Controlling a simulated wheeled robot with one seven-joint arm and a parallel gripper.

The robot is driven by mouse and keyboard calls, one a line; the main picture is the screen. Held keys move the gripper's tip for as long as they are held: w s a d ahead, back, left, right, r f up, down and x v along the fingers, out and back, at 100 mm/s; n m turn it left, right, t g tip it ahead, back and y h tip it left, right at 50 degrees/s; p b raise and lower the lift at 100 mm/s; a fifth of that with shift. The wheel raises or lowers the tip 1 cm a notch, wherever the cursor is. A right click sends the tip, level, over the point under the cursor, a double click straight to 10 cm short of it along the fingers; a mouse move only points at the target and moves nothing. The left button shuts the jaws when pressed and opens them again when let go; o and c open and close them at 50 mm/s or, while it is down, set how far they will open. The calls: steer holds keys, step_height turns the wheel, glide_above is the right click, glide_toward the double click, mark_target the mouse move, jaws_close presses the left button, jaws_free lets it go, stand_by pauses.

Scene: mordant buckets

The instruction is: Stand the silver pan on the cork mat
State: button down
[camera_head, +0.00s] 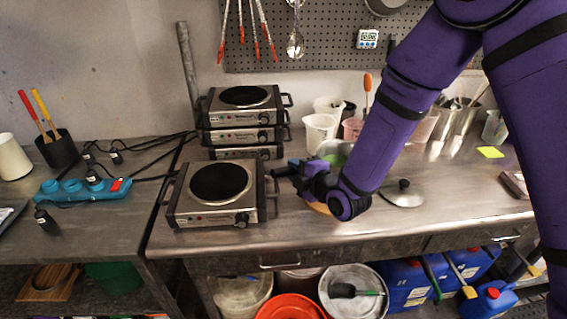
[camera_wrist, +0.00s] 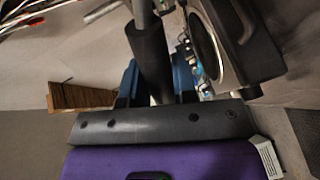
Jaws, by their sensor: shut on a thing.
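My gripper (camera_head: 291,168) is over the counter, just right of the front hotplate. It is shut on a black handle (camera_head: 281,172), which I take to be the silver pan's. In the wrist view the dark handle (camera_wrist: 148,55) runs between the blue fingers (camera_wrist: 157,85), with grey metal at its upper end. A silvery rim (camera_head: 335,147) with green inside shows behind my arm, apparently the pan; the arm hides much of it. A tan edge, apparently the cork mat (camera_head: 317,208), shows on the counter below my gripper, mostly covered by the arm.
A single hotplate (camera_head: 220,190) stands to the left, with stacked hotplates (camera_head: 242,120) behind it. A lid (camera_head: 403,194) with a black knob lies right of my arm. Plastic tubs (camera_head: 320,132) stand at the back.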

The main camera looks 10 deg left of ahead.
steer(key=shift+a+r, duration=0.1)
steer(key=shift+a, duration=0.55)
steer(key=shift+f, duration=2.75)
steer(key=shift+s+f, duration=0.1)
steer(key=shift+f, duration=0.45)
steer(key=c, duration=0.9)
jaws_free()
steer(key=shift+o, duration=0.4)
steer(key=shift+f, duration=0.1)
steer(key=shift+s+d, duration=0.1)
